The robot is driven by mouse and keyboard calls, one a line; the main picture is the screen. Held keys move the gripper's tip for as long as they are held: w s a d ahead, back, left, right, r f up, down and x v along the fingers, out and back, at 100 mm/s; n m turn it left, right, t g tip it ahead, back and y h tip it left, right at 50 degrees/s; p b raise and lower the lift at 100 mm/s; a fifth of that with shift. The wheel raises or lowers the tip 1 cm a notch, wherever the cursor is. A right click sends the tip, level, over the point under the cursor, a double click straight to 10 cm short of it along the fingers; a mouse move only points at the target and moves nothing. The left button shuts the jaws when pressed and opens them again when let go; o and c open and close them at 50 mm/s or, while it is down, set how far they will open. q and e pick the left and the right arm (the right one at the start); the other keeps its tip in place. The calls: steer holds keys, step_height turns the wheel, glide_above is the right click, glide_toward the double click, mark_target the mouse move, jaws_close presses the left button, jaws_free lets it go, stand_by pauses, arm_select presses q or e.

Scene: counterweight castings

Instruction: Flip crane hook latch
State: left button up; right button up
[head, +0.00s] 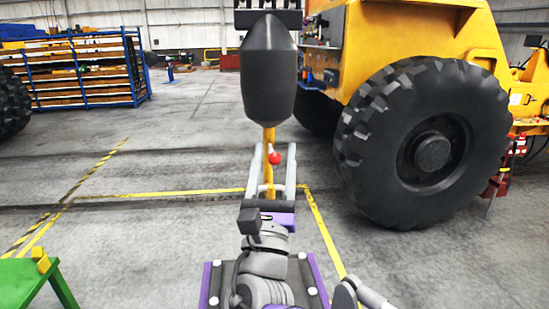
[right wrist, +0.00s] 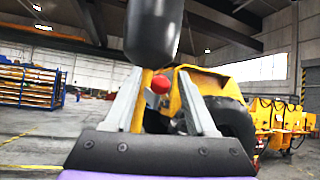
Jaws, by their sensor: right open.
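A dark rounded hook block (head: 268,70) hangs upright in the middle of the head view; its lower end also shows in the right wrist view (right wrist: 153,30). A yellow shank or hook (head: 268,138) comes down from it. A red ball knob (head: 275,158), seemingly part of the latch, sits beside the yellow piece; it also shows in the right wrist view (right wrist: 161,84). My right gripper (head: 274,147) is open, with its grey fingers on either side of the yellow piece and the knob. I cannot tell whether they touch. The lower hook is partly hidden. My left gripper is out of view.
A yellow machine (head: 400,32) with a big black tyre (head: 428,142) stands at right. A blue rack (head: 80,70) stands back left. A green stand (head: 28,280) is at lower left. Floor with yellow lines is clear between.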

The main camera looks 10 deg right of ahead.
steer(key=b+v, duration=0.1)
steer(key=v, duration=0.9)
steer(key=shift+s+f, duration=0.2)
steer(key=shift+s, duration=0.1)
steer(key=shift+a, duration=0.1)
